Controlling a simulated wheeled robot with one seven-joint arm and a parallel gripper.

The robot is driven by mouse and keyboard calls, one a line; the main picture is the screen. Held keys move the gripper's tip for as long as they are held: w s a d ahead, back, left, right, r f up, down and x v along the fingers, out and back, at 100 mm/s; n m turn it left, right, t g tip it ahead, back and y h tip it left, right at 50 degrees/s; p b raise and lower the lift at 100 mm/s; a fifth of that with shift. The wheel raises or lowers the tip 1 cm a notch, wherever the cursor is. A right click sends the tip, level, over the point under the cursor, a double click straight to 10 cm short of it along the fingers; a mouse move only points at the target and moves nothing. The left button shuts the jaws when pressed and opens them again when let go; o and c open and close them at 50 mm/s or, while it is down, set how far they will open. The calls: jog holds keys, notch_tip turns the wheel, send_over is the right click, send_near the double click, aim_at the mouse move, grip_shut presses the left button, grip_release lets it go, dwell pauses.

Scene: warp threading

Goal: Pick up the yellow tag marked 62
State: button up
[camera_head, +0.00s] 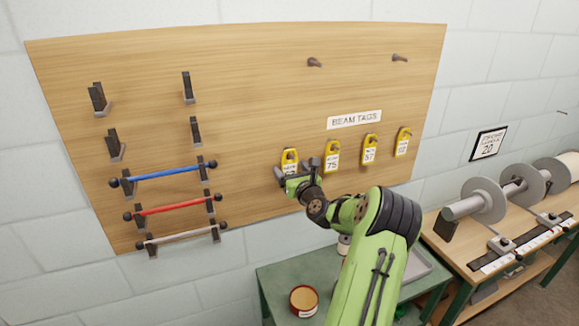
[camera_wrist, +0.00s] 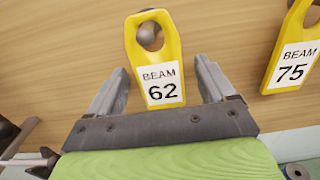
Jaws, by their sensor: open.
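The yellow tag marked 62 (camera_wrist: 161,84) hangs by its top hole from a peg (camera_wrist: 149,34) on the wooden board. In the wrist view its lower part lies between the two fingers of my gripper (camera_wrist: 160,78), with a gap on each side. My gripper is open and holds nothing. In the head view the same tag (camera_head: 289,157) is the leftmost of the row, with my gripper (camera_head: 297,170) just below it and hiding its lower part.
The yellow tag marked 75 (camera_wrist: 292,50) hangs close on the right. Tags marked 57 (camera_head: 369,149) and another (camera_head: 403,143) hang further right. Coloured rods (camera_head: 168,174) rest on brackets at left. A green table (camera_head: 272,285) with a round tin (camera_head: 303,300) stands below.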

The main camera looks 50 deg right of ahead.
jog(key=shift+a, duration=0.1)
jog(key=shift+c, duration=1)
jog(key=c, duration=0.9)
jog(key=shift+r, duration=0.15)
jog(key=shift+r, duration=0.3)
jog(key=b+v, duration=0.1)
jog(key=v, duration=0.5)
jog(key=b+v, duration=0.1)
jog(key=v, duration=0.5)
jog(key=b+v, duration=0.1)
jog(key=v, duration=0.5)
jog(key=shift+r+b, duration=0.25)
jog(key=shift+b, duration=0.05)
